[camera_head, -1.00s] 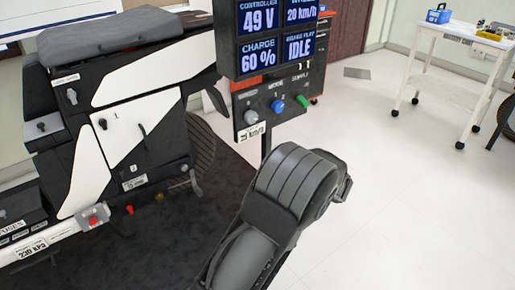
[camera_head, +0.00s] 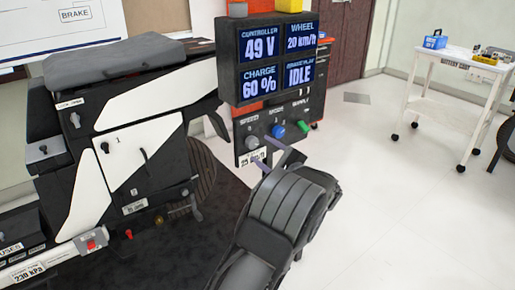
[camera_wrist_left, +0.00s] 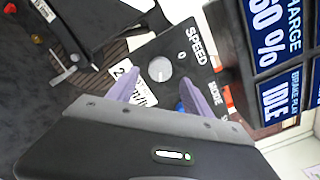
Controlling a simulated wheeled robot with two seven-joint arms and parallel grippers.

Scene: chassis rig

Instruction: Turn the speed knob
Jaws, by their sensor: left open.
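The speed knob (camera_head: 252,142) is a small grey round knob at the left of a dark panel (camera_head: 240,126), under the word SPEED. My left gripper (camera_head: 273,149) is in front of the panel, its purple fingers apart and pointing toward this knob. In the left wrist view the knob (camera_wrist_left: 160,68) shows beyond the open fingertips (camera_wrist_left: 168,84), roughly between them; I cannot tell whether they touch it. A white km/h label sits below the knob, partly behind a finger. My right gripper is not in view.
A blue knob (camera_head: 278,131) and a green knob (camera_head: 302,127) sit close to the right. A display (camera_head: 266,20) above reads 49 V, 20 km/h, 60 % and IDLE. A black and white chassis (camera_head: 130,145) stands at left. A white cart (camera_head: 462,98) is at right; floor between is clear.

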